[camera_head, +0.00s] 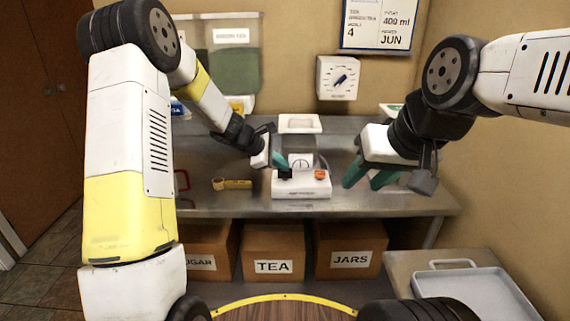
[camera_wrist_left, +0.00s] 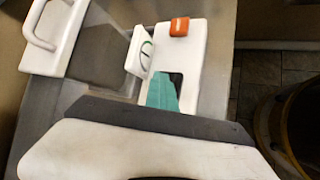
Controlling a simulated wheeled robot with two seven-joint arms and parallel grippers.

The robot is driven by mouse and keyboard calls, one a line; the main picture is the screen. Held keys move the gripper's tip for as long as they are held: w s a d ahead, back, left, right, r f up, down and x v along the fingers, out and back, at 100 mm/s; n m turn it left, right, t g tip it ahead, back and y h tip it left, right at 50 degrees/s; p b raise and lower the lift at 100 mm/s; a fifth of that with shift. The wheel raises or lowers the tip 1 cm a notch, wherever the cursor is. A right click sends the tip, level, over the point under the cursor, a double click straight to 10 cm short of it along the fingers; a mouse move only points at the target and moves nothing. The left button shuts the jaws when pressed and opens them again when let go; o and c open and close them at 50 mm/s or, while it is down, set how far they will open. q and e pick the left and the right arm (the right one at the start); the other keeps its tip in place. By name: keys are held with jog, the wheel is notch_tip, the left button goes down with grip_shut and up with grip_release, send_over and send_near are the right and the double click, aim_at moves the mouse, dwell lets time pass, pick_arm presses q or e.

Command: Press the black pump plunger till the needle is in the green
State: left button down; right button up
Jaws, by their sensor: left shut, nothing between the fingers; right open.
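The white pump unit (camera_head: 302,190) stands on the steel counter with an upright dial gauge (camera_head: 301,160) at its back and an orange knob (camera_head: 320,174) at its right. The black plunger (camera_head: 284,174) is at its left, mostly hidden by the teal fingers in the left wrist view. My left gripper (camera_head: 281,164) is shut and empty, its tips at or just above the plunger; I cannot tell whether they touch. In the left wrist view the gauge (camera_wrist_left: 146,51) is seen edge-on, and the needle is too small to read. My right gripper (camera_head: 370,180) is open and empty, right of the unit.
Labelled boxes (camera_head: 273,252) sit below the counter. The counter (camera_head: 400,207) is clear at the front right.

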aim_at(282, 172)
pick_arm(q)
jog(key=shift+r, duration=1.2)
jog(key=shift+r, duration=2.55)
pick_arm(e)
grip_shut()
